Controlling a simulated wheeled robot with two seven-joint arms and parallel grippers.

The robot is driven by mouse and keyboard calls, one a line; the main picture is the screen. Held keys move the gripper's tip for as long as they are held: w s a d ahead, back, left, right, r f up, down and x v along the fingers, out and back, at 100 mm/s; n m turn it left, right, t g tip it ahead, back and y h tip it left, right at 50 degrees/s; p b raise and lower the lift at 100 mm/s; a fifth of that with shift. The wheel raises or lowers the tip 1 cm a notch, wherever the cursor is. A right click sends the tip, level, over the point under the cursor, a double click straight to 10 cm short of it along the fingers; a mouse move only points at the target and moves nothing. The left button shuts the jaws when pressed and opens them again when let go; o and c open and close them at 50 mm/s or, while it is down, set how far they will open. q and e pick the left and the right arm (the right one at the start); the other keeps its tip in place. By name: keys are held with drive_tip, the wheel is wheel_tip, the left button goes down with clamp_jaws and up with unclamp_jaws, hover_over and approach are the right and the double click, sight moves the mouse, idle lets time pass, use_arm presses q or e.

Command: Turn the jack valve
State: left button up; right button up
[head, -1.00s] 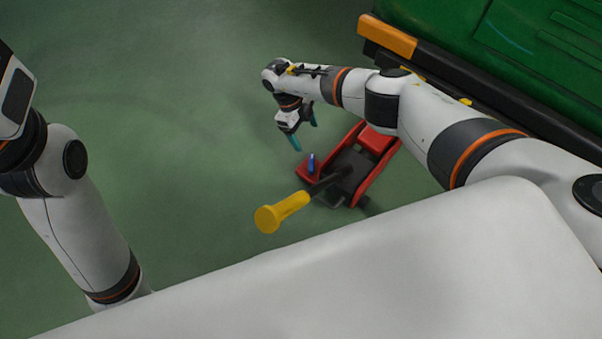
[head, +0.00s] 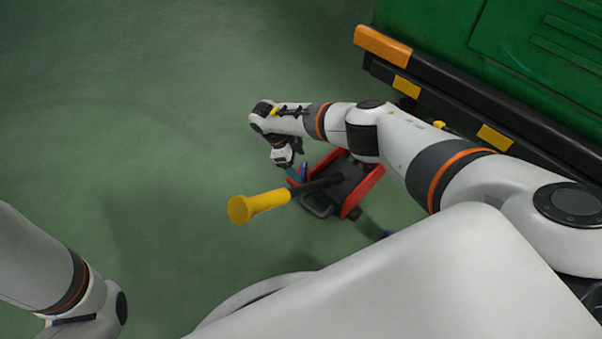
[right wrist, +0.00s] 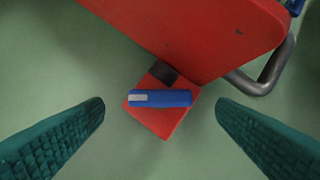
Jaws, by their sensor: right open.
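A red jack (head: 368,182) with a dark middle stands on the green floor, its long yellow-tipped handle (head: 262,203) sticking out toward the left. The blue jack valve (head: 304,172) is at the jack's left end. In the right wrist view the valve (right wrist: 165,98) is a blue bar with a pale end, lying across a small red plate (right wrist: 160,122). My right gripper (head: 296,174) is open at the valve. Its two teal fingers stand either side of the valve, with gaps on both sides. My left gripper is out of view; only part of that arm shows at lower left.
A green vehicle body (head: 500,45) with a black and orange bumper (head: 383,45) stands at upper right, behind my right arm. A bent grey metal bar (right wrist: 268,72) shows beside the jack's red side. The floor at left is clear.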

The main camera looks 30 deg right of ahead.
sight(302, 170)
drive_tip(key=shift+b+x, duration=0.75)
drive_tip(key=shift+x, duration=1.25)
drive_tip(key=c, duration=1)
drive_tip(key=m+y+b, duration=0.1)
drive_tip(key=m, duration=0.2)
drive_tip(key=shift+w+g+b, duration=0.15)
drive_tip(key=shift+g+b, duration=0.2)
drive_tip(key=shift+g, duration=0.05)
drive_tip(key=shift+d+m+g+y+b, duration=0.1)
drive_tip(key=shift+m+g+y+b, duration=0.45)
drive_tip(key=shift+m, duration=1.55)
